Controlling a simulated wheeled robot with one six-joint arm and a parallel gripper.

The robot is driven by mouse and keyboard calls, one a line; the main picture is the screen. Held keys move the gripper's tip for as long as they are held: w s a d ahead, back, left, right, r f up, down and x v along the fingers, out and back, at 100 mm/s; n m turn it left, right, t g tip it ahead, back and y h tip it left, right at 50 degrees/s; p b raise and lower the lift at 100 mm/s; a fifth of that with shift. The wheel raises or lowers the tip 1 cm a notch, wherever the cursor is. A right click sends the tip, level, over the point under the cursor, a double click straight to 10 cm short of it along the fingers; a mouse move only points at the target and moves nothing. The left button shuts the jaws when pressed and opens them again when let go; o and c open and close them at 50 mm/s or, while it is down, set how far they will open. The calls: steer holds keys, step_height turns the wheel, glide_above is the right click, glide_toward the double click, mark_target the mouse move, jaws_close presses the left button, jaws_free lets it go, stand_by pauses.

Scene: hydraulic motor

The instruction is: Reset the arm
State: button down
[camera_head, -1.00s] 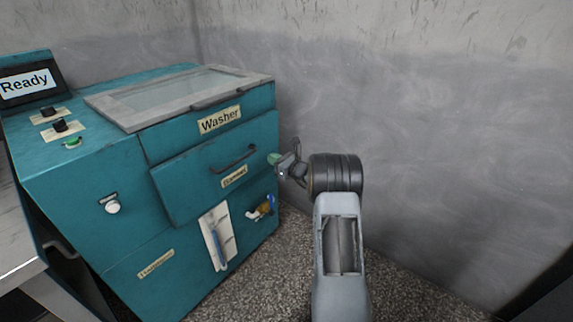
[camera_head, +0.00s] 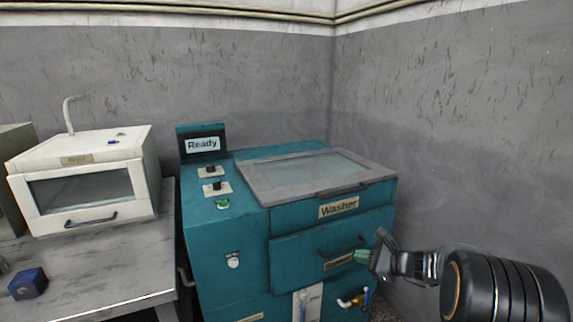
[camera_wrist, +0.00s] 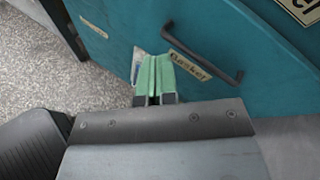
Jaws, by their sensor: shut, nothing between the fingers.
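My gripper (camera_head: 362,257) is at the right in the head view, in front of the washer's basket drawer. In the wrist view its green fingertips (camera_wrist: 154,78) are together with nothing between them. The teal washer (camera_head: 232,262) stands in the corner, with its glass-topped lid (camera_head: 315,172) down and its screen (camera_head: 202,144) reading "Ready". The basket drawer handle (camera_head: 342,248) is just left of the gripper; it also shows in the wrist view (camera_wrist: 205,52). Whether the fingertips touch the drawer front is hard to tell.
A white cabinet oven (camera_head: 85,185) with a window stands on a grey bench (camera_head: 110,280) at the left. A small dark blue block (camera_head: 28,284) lies on that bench. Pipes and a valve (camera_head: 352,300) are low on the washer's front. The grey wall (camera_head: 470,140) is close at the right.

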steer(key=s+a+r+n+g+h+p, duration=0.2)
steer(key=s+a+r+n+g+p, duration=0.1)
steer(key=s+a+r+n+p, duration=0.3)
steer(key=s+a+r+n+g+h+p, duration=0.25)
steer(key=s+r+n, duration=0.25)
steer(key=s+r, duration=0.25)
steer(key=s+d+r+n+h+p, duration=0.2)
steer(key=s+r+n+h+p, duration=0.4)
steer(key=s+r+n+p, duration=0.2)
steer(key=s+n, duration=0.2)
steer(key=s, duration=0.1)
steer(key=shift+s+p, duration=0.15)
steer(key=shift+p, duration=0.25)
steer(key=c, duration=1.8)
jaws_free()
